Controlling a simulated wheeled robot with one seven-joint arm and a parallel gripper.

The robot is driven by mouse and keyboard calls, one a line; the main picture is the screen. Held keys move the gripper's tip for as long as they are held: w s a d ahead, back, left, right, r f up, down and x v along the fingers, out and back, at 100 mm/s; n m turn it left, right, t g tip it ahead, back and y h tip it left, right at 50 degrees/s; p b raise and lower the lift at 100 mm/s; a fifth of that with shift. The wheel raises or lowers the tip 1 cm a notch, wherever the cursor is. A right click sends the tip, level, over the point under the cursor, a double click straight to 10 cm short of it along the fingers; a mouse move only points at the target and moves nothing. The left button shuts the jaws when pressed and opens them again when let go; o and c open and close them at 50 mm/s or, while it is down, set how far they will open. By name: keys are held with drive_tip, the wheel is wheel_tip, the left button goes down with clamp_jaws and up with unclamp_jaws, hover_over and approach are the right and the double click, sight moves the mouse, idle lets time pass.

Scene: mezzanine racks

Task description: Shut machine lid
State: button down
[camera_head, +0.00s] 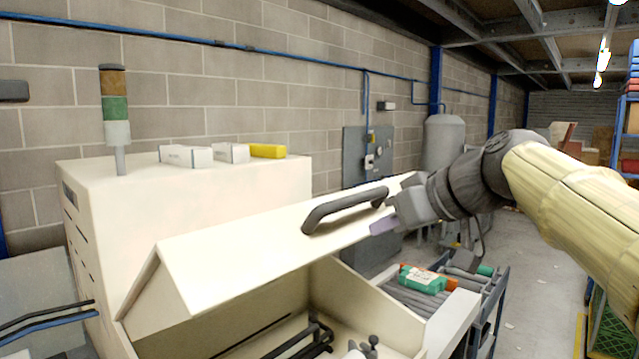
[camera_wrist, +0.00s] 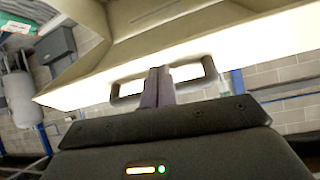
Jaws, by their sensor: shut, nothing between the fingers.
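The cream machine (camera_head: 195,192) stands on the left and centre in the head view. Its lid (camera_head: 235,265) is raised and tilted, with the compartment beneath it open. A dark grey bar handle (camera_head: 340,208) is fixed on the lid's outer face. My gripper (camera_head: 383,226) is shut and empty, by the lid's right end, close to the handle's upper right end. In the wrist view my closed fingers (camera_wrist: 157,85) overlap the middle of the handle (camera_wrist: 210,70), with the lid (camera_wrist: 85,92) behind. I cannot tell whether the fingers touch the handle or lid.
A signal tower (camera_head: 115,110), white boxes (camera_head: 186,156) and a yellow box (camera_head: 267,151) stand on the machine top. A blue rack (camera_head: 622,110) stands far right. The aisle floor (camera_head: 525,275) between is mostly clear.

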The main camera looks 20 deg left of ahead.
sight(319, 207)
drive_tip(key=s+a+r+n+g+y, duration=0.1)
drive_tip(key=s+a+r+n, duration=0.3)
drive_tip(key=r, duration=0.7)
drive_tip(key=shift+s+y+p, duration=0.45)
drive_tip(key=shift+s+y, duration=0.15)
drive_tip(key=shift+y, duration=0.2)
drive_tip(key=p+x, duration=0.3)
drive_tip(key=x, duration=0.7)
drive_tip(key=shift+s, duration=0.1)
drive_tip(key=shift+s+d+f+p, duration=0.15)
drive_tip(key=shift+d+f+p, duration=0.15)
drive_tip(key=shift+d+f, duration=0.65)
drive_tip(key=shift+s+d+f, duration=0.1)
drive_tip(key=shift+d+f, duration=0.1)
drive_tip(key=shift+d, duration=0.1)
drive_tip(key=shift+d+f, duration=0.1)
drive_tip(key=shift+f, duration=0.25)
